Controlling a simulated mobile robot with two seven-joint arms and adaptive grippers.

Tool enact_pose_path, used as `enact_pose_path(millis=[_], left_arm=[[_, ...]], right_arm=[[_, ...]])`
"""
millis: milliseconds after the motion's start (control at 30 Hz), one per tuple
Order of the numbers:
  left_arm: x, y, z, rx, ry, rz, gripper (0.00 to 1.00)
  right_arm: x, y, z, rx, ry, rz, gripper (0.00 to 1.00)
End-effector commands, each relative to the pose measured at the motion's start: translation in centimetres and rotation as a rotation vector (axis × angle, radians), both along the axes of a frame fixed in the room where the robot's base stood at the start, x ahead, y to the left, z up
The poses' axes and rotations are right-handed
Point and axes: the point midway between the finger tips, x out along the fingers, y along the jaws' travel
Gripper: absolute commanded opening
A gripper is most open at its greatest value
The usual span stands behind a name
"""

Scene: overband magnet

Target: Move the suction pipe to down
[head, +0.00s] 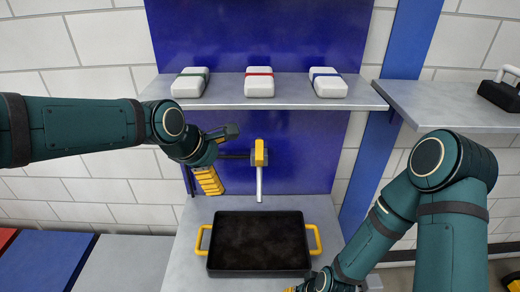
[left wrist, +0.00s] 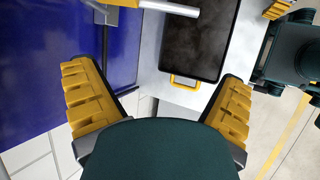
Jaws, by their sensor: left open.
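The suction pipe (head: 259,184) is a pale tube hanging straight down from a yellow block (head: 260,153) on the blue back panel. In the left wrist view the pipe (left wrist: 172,8) shows at the top edge, partly cut off. My left gripper (head: 224,160) is open and empty, just left of the pipe and apart from it. Its yellow ridged fingers stand wide apart in the left wrist view (left wrist: 155,76). My right gripper (head: 298,288) is at the bottom edge near the pan, mostly cut off; its opening cannot be made out.
A black pan (head: 259,266) with yellow handles sits on the grey counter (head: 190,270) below the pipe. A grey shelf (head: 300,101) above holds three white boxes with green, red and blue bands. Another shelf (head: 450,108) at right holds a black object. White brick wall surrounds the panel.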

Motion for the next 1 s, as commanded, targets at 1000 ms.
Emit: enact_pose_path(millis=[1000], left_arm=[[9.7, -8.7, -4.1, 0.000, 0.000, -0.001, 0.96]], right_arm=[[0.2, -0.1, 0.5, -0.001, -0.004, -0.004, 0.34]])
